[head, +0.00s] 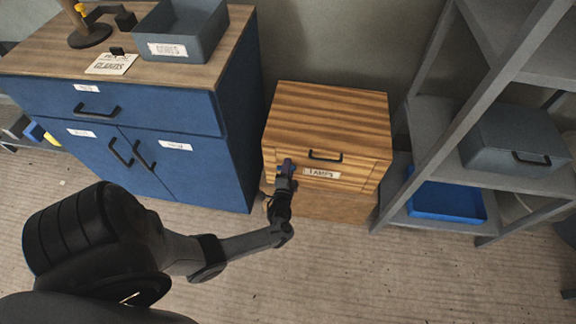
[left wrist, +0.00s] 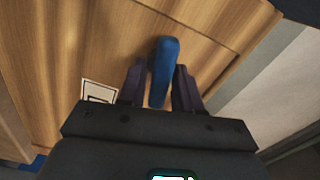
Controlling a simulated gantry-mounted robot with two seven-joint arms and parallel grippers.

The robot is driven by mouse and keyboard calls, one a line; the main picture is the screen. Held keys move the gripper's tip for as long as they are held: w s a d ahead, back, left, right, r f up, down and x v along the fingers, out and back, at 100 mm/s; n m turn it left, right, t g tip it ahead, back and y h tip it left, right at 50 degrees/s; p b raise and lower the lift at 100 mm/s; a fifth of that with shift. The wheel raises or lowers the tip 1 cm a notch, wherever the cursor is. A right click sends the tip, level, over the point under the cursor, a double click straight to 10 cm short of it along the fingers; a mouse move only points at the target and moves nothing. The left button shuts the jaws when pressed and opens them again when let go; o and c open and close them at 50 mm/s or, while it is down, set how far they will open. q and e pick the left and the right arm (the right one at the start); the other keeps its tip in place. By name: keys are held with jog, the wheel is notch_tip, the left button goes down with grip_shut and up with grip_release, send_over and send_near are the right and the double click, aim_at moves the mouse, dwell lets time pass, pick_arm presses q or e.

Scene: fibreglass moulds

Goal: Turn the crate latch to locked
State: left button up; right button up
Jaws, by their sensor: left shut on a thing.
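The wooden crate (head: 328,112) stands on the floor against the wall, with a dark handle (head: 325,156) and a "LAMPS" label (head: 322,173) on its front. My left gripper (head: 286,170) is at the left part of the crate's front, beside the label. In the left wrist view the latch (left wrist: 165,58) is a blue rounded bar against the wood. It runs nearly upright in that picture, and the fingers (left wrist: 158,88) are shut on it from both sides. In the head view the gripper mostly hides the latch. My right gripper is out of view.
A blue cabinet (head: 150,165) with a wooden top stands left of the crate, close to it. The top holds a grey bin (head: 180,30) and a sign (head: 111,64). Grey shelving (head: 432,150) stands at right with a grey box (head: 515,140) and a blue tray (head: 445,201). The floor in front is clear.

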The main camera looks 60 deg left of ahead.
pick_arm(q)
jog(key=shift+m+p, duration=0.3)
jog(key=shift+m, duration=1)
jog(key=shift+f, duration=0.1)
jog(key=o, duration=0.8)
jog(key=shift+s, duration=0.1)
jog(key=shift+s+d, duration=0.15)
jog(key=shift+d, duration=0.1)
jog(key=p+v, duration=0.3)
jog(key=v, duration=0.7)
jog(key=shift+s+d, duration=0.1)
